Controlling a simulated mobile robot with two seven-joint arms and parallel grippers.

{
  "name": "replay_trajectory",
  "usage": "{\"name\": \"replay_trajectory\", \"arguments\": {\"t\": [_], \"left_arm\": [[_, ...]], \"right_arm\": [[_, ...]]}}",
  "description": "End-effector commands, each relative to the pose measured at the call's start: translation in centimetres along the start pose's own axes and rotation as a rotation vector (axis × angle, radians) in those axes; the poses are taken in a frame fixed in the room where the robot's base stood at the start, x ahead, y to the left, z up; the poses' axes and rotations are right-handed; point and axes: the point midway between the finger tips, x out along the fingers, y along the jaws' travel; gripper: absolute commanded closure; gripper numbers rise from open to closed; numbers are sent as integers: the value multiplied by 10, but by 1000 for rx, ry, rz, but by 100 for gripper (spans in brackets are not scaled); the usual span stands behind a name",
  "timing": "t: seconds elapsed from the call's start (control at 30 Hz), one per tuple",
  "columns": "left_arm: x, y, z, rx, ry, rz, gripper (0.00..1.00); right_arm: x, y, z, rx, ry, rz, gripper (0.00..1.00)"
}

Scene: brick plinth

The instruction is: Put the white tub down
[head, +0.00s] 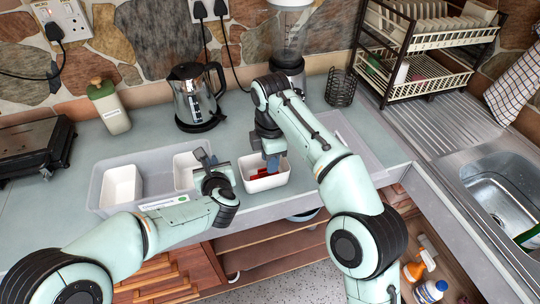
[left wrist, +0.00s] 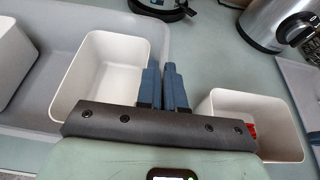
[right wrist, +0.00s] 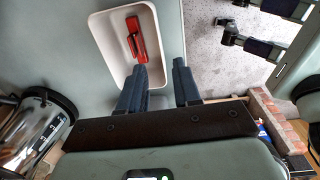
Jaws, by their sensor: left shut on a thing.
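My left gripper (head: 207,160) is shut on the right wall of a white tub (head: 184,171). This tub is upright and empty at the right end of the grey tray (head: 143,163); I cannot tell whether its base touches the tray floor. The left wrist view shows the tub (left wrist: 112,68) with the gripper's fingers (left wrist: 163,88) close together at its wall. My right gripper (head: 271,160) is open at a second white tub (head: 266,184) on the counter. In the right wrist view, one finger is over that tub's inside and the other outside (right wrist: 160,88).
Another white tub (head: 122,186) stands at the tray's left end. A red item (right wrist: 136,39) lies in the counter tub. A kettle (head: 195,95), a green-capped bottle (head: 109,107) and a blender (head: 290,40) stand behind. Bare counter lies in front of the kettle.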

Motion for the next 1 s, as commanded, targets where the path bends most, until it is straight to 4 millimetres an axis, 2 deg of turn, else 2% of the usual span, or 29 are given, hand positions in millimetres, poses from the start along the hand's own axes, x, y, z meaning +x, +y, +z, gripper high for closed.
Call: {"name": "replay_trajectory", "arguments": {"t": [0.13, 0.23, 0.5, 0.77, 1.0], "left_arm": [[0, 0, 0, 0, -1, 0, 100], [0, 0, 0, 0, -1, 0, 100], [0, 0, 0, 0, -1, 0, 100], [0, 0, 0, 0, -1, 0, 100], [0, 0, 0, 0, -1, 0, 100]], "right_arm": [[-4, 1, -4, 1, 0, -1, 67], [3, 1, -4, 0, -1, -3, 67], [49, 0, -3, 1, 0, -4, 67], [70, 0, -4, 1, 1, -2, 67], [106, -1, -3, 1, 0, -4, 67]]}}
